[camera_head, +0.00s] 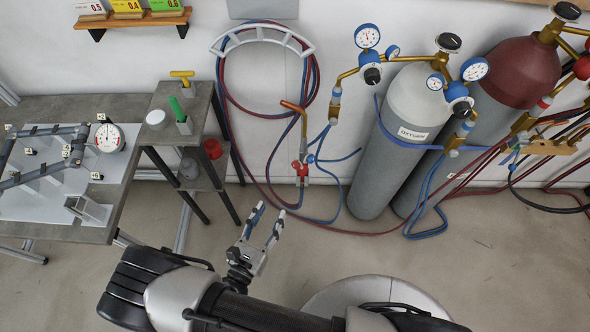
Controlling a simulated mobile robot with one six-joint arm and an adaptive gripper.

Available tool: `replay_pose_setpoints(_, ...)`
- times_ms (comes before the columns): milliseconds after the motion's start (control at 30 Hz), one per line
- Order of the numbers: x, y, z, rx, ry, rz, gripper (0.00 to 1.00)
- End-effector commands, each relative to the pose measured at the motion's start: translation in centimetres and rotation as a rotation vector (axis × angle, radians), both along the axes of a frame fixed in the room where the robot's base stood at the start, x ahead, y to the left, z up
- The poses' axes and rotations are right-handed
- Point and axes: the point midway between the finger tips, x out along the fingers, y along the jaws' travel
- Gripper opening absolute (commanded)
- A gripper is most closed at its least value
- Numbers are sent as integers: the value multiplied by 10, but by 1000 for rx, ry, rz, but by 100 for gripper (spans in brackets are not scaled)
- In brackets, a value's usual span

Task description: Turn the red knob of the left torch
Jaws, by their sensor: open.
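The left torch (303,125) hangs upright against the wall, its copper tip bent to the left at the top. Its red knob (297,165) is low on the torch body, with a blue knob (311,158) to its right. Red and blue hoses run from its lower end. My gripper (268,216) is open and empty, its two fingers pointing up toward the wall. In the picture it is below and left of the red knob, apart from it.
Grey and maroon gas cylinders (395,150) with gauges stand to the right. Hoses (340,222) lie along the floor by the wall. A small side table (165,130) and a workbench (120,190) with a frame jig stand left. Another torch (550,147) is far right.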

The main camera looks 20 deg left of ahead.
Motion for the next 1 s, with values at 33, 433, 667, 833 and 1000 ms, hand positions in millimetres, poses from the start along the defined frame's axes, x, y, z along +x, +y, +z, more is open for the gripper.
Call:
replay_pose_setpoints(33,10,-4,0,-1,0,-7,42)
replay_pose_setpoints(433,97,-18,0,2,1,-11,42)
replay_pose_setpoints(667,136,-23,0,1,1,-8,42)
replay_pose_setpoints(833,151,-24,0,1,1,-6,42)
replay_pose_setpoints(1000,155,-25,0,0,1,-4,42)
